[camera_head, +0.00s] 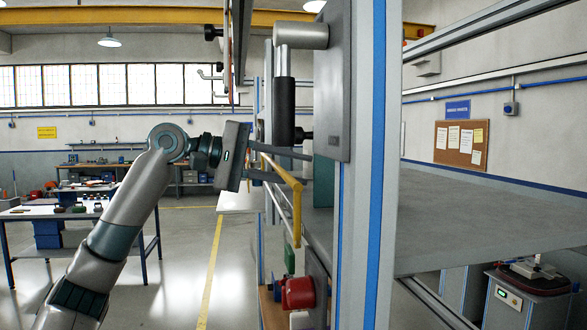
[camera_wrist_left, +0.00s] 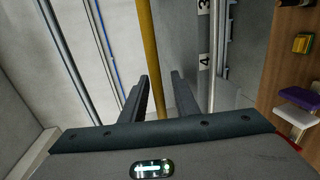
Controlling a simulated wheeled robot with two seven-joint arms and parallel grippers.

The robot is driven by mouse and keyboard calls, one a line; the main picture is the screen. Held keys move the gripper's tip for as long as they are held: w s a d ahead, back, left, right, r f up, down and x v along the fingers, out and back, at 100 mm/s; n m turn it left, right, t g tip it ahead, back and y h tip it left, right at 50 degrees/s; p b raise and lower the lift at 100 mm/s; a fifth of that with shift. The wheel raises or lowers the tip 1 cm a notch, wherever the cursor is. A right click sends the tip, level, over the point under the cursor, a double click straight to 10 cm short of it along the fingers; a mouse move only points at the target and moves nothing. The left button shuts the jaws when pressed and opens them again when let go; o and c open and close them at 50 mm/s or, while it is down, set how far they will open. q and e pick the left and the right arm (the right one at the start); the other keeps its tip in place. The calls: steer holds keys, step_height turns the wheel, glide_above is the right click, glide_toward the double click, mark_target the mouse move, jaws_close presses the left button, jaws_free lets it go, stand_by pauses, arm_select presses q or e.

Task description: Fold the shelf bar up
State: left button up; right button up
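The yellow bar (camera_head: 297,215), which I take to be the shelf bar, is at the left side of the grey rack in the head view. It runs toward the rack at an angle, then bends downward. My left gripper (camera_head: 296,169) is at its upper bend, with fingers pointing right. In the left wrist view the yellow bar (camera_wrist_left: 148,40) runs down the picture and shows in the gap between the two fingers of the left gripper (camera_wrist_left: 160,78). The fingers stand apart, with some gap visible beside the bar. I cannot tell whether either touches it. My right gripper is out of view.
The rack post (camera_head: 370,200) and a grey plate (camera_head: 333,80) with a black-handled lever (camera_head: 284,110) stand close right of the gripper. A grey shelf (camera_head: 480,215) extends right. A red part (camera_head: 298,292) sits below. The floor at left is open before a workbench (camera_head: 85,213).

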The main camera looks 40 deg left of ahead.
arm_select(q)
steer(key=shift+s+a, duration=0.35)
steer(key=b+v, duration=0.4)
steer(key=v, duration=1.2)
steer(key=shift+s+r+b, duration=0.15)
steer(key=shift+s+b, duration=0.05)
steer(key=shift+b, duration=0.15)
steer(key=shift+a, duration=0.1)
